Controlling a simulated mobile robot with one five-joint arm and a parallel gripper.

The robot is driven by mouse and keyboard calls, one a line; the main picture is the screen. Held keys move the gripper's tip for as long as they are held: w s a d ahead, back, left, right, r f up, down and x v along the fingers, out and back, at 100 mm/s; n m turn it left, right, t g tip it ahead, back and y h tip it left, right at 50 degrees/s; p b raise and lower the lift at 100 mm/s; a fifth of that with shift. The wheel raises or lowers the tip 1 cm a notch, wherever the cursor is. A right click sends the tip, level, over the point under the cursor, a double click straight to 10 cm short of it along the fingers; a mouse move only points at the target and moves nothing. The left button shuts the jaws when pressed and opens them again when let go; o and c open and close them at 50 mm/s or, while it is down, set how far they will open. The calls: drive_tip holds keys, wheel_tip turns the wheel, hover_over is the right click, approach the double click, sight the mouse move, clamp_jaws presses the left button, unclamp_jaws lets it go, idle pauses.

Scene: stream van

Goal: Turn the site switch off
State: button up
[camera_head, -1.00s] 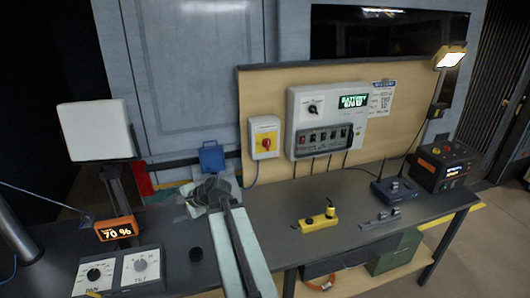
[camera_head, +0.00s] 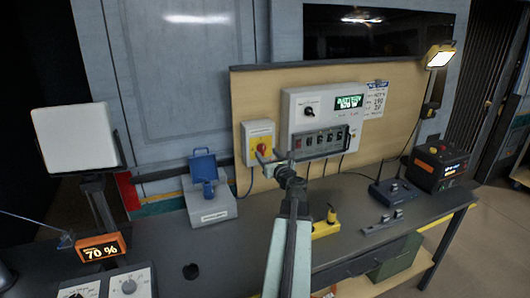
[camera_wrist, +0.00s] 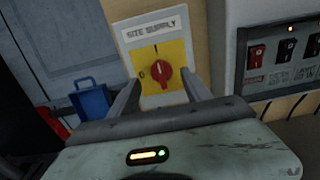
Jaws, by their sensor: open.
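The site switch is a red rotary knob (camera_wrist: 162,76) on a yellow plate, in a white box labelled "SITE SUPPLY" (camera_wrist: 150,32). Its grip stands near upright in the wrist view, slightly tilted. In the head view the switch box (camera_head: 258,143) hangs on the wooden board, left of the larger grey panel. My gripper (camera_wrist: 160,92) is open and empty, its two fingers pointing at the box with the knob showing between them. In the head view my gripper (camera_head: 282,158) overlaps the lower right of the box. I cannot tell whether it touches anything.
The grey panel (camera_head: 290,108) with a row of small switches is close on the right.

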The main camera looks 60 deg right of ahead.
sight(263, 150)
drive_tip(key=x, duration=0.3)
drive_tip(key=shift+w+d, duration=0.3)
clamp_jaws()
drive_tip(key=shift+n, duration=0.3)
drive_tip(key=n, duration=0.4)
drive_tip(key=shift+w+a, duration=0.1)
drive_tip(key=shift+a, duration=0.05)
drive_tip(key=n, duration=0.4)
drive_tip(key=shift+f+n, duration=0.1)
drive_tip(key=shift+n, duration=0.3)
drive_tip(key=n, duration=0.4)
drive_tip(key=shift+a+f+n, duration=0.1)
drive_tip(key=shift+n, duration=0.2)
drive_tip(key=shift+w+n, duration=0.1)
drive_tip(key=shift+n, duration=1.8)
drive_tip(key=shift+f, duration=0.1)
